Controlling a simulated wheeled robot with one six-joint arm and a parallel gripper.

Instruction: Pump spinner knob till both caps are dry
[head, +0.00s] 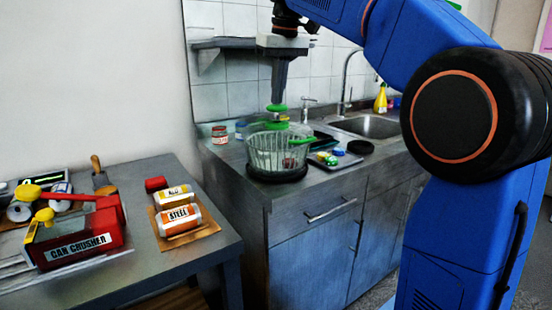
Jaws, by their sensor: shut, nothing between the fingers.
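The salad spinner (265,155) stands on the counter, a clear ribbed bowl on a dark round base. Its green knob (277,108) rises at the top centre, with a green handle (301,141) sticking out to the right. My gripper (278,101) points straight down and is shut, its fingertips directly at the top of the knob. I cannot tell whether they touch. The bowl's contents are unclear, so I cannot make out caps inside or whether anything is wet. Small yellow, green and blue pieces (331,159) lie on a tray to the right of the spinner.
A sink (368,126) with a tall faucet (349,80) lies behind right. Small jars (219,135) stand left of the spinner. A wall shelf (220,43) is near my wrist.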

